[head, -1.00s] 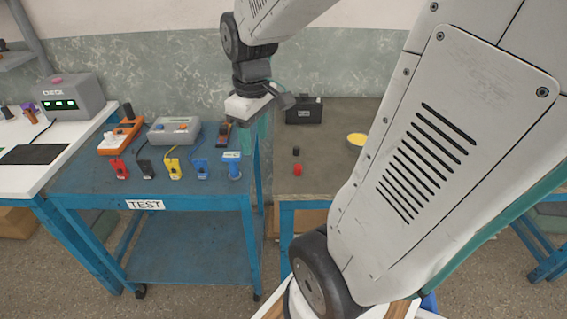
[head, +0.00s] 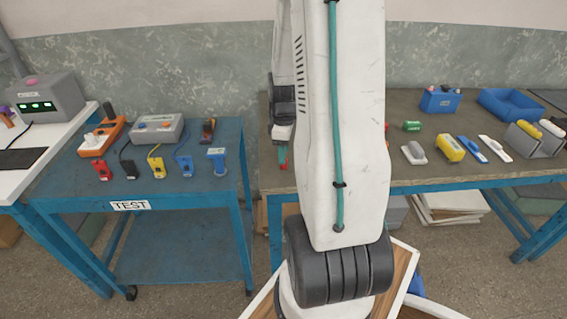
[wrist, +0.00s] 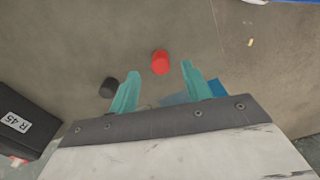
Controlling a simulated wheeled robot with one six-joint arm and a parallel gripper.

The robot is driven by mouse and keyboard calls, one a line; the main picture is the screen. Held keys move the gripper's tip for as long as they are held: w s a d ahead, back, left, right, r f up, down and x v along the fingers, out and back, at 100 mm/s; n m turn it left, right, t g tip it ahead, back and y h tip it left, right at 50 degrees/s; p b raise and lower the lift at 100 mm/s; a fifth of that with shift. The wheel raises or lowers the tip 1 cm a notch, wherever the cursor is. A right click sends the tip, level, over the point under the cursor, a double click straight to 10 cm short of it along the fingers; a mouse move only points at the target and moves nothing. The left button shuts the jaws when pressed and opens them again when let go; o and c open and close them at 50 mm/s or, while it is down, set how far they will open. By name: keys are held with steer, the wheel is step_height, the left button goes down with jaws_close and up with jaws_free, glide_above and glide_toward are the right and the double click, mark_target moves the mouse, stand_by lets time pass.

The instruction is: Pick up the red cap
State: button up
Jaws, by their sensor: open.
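The red cap (wrist: 160,62) stands on the grey-brown bench top in the wrist view, ahead of and between the two teal fingertips. In the head view a small red bit of it (head: 284,166) shows just below the fingers, near the bench's left end. My gripper (wrist: 160,71) is open and empty, with the fingers spread wider than the cap. I cannot tell how high above the bench the fingertips are. My arm hides most of my gripper (head: 282,153) in the head view.
A black cap (wrist: 109,88) stands close by the left finger. A black box marked R45 (wrist: 14,128) lies farther left. The blue test cart (head: 190,262) is left of the bench. A yellow block (head: 450,148) and blue bin (head: 510,104) are on the bench's right.

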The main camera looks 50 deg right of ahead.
steer(key=shift+f, duration=1.3)
steer(key=c, duration=1)
steer(key=shift+r, duration=0.15)
